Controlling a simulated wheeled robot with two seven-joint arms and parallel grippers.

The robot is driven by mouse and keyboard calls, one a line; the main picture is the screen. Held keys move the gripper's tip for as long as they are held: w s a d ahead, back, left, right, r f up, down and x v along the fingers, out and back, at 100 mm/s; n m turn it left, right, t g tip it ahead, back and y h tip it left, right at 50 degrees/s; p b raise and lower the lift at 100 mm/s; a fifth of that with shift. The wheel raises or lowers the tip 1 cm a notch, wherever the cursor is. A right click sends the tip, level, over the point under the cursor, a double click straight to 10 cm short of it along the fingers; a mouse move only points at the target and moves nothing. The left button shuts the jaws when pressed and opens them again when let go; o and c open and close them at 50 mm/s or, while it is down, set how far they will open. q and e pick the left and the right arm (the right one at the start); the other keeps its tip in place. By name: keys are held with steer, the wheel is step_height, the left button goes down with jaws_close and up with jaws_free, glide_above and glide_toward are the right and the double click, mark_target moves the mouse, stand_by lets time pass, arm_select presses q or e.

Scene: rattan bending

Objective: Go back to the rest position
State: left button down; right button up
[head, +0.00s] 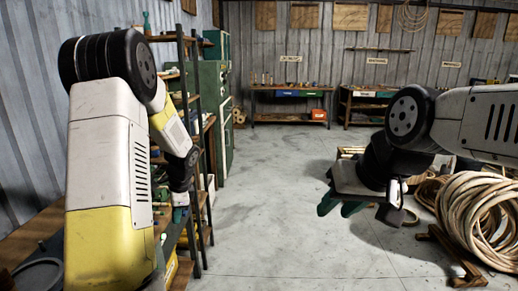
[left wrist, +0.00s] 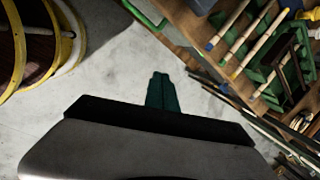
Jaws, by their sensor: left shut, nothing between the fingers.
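My left gripper (head: 180,212) hangs down beside the shelving rack on the left in the head view, partly hidden by the dark wrist and the rack's clutter. In the left wrist view its green fingers (left wrist: 163,92) are together, pointing away over grey floor, with nothing between them. My right gripper (head: 340,208) is held over the floor at the right of the head view. Its green fingers point down and left and look slightly apart, with nothing seen between them.
The shelving rack (head: 203,150) stands close to my left arm. Coiled rattan (head: 478,215) lies on the right near my right arm. Workbenches (head: 290,93) stand at the back wall. The middle floor (head: 260,200) is clear. Yellow-rimmed round things (left wrist: 68,45) show in the left wrist view.

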arm_select(q)
steer(key=s+d+r+n+t+h, duration=0.1)
steer(key=s+d+r+n, duration=0.3)
steer(key=s+r, duration=0.3)
steer(key=s+d+r+n+t+h, duration=0.1)
steer(key=s+d+r+n+h, duration=0.25)
steer(key=r, duration=0.55)
steer(key=s+d+r+n+t, duration=0.1)
steer(key=s+d+r+n, duration=0.1)
steer(key=s, duration=0.5)
steer(key=s+d+r+n+t, duration=0.1)
steer(key=s+d+r+n, duration=0.2)
steer(key=s, duration=0.4)
steer(key=shift+d+r+t, duration=0.3)
steer(key=shift+d, duration=0.4)
steer(key=shift+s+h, duration=0.1)
steer(key=shift+h, duration=0.15)
